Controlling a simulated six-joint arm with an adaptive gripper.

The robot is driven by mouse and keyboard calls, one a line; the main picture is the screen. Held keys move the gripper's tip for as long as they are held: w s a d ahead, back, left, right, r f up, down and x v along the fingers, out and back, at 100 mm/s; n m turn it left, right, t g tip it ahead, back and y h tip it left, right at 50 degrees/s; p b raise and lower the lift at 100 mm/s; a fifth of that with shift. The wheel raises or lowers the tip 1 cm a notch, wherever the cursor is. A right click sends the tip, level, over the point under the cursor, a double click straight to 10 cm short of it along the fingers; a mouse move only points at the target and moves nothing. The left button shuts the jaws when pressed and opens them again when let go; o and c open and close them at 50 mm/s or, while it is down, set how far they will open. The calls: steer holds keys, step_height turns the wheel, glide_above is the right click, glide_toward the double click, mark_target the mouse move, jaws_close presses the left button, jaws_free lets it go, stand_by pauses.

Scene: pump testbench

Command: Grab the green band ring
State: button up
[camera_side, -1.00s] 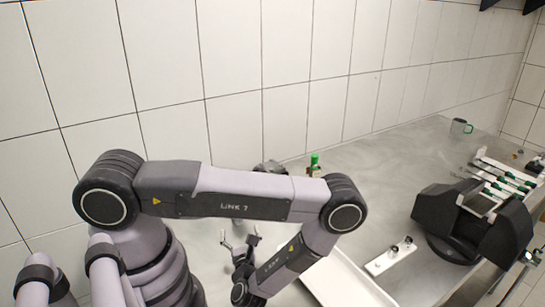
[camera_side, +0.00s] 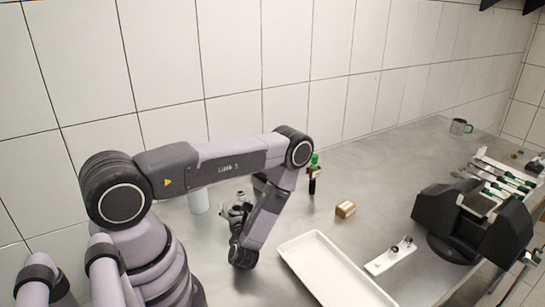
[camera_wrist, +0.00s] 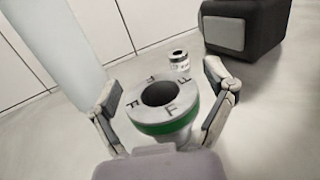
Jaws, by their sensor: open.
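The green band ring (camera_wrist: 164,110) is a pale grey ring with a dark centre hole, dark letters on its top and a green band around its side. It shows in the wrist view, between the two fingers of my gripper (camera_wrist: 165,90). The fingers are spread, one on each side of the ring; I cannot tell whether either touches it. In the side view my gripper (camera_side: 238,212) is low over the table, left of the white tray. I cannot make out the ring there.
In the wrist view, a small metallic cylinder (camera_wrist: 180,61) and a dark block (camera_wrist: 245,28) stand beyond the ring. A white cylinder (camera_side: 198,201) stands left of my gripper. A green-capped bottle (camera_side: 313,175), brown block (camera_side: 346,210) and white tray (camera_side: 310,246) are to the right.

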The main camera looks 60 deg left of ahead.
steer(key=shift+a, duration=0.15)
steer(key=c, duration=1.2)
